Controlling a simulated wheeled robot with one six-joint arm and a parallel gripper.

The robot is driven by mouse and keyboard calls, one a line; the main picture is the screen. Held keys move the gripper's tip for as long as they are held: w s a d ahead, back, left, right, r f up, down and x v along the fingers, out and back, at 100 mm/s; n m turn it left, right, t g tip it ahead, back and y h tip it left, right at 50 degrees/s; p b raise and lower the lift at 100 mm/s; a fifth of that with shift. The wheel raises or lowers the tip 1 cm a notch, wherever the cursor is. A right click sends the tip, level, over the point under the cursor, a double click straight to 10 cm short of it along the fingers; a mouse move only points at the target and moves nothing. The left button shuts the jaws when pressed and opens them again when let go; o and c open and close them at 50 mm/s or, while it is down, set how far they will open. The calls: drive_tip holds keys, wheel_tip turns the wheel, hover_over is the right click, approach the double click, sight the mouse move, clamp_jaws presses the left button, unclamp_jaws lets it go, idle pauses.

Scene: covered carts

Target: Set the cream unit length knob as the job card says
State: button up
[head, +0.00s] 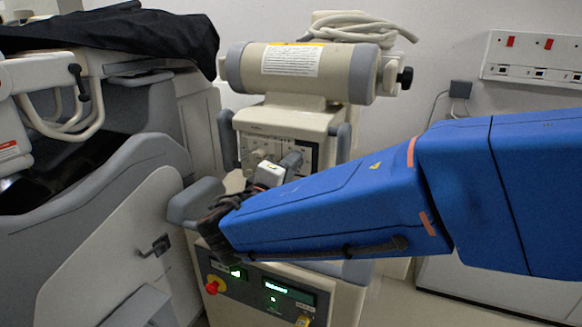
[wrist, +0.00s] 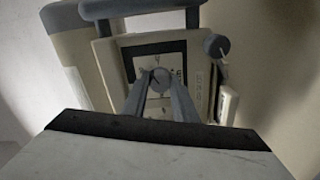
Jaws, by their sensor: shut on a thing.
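The cream unit (head: 332,122) stands in the middle of the head view, with a panel of dials on its front. In the wrist view its panel (wrist: 176,60) faces me, with a round grey knob (wrist: 158,78) and a dark pointer line by it. My gripper (head: 296,158) reaches the panel from the front; in the wrist view its two fingers (wrist: 160,84) are shut on the knob, one on each side.
A lower console with a red button (head: 212,287) and a green-lit display (head: 290,296) sits below my arm. A grey and white cart (head: 110,220) under a black cover (head: 140,35) stands at the left. A wall socket panel (head: 535,58) is at the right.

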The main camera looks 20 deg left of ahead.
drive_tip(key=shift+f, duration=0.15)
drive_tip(key=o, duration=1)
drive_tip(key=shift+o, duration=0.2)
drive_tip(key=shift+s, duration=0.15)
drive_tip(key=s+a, duration=0.1)
drive_tip(key=s, duration=1.6)
drive_tip(key=shift+a, duration=0.2)
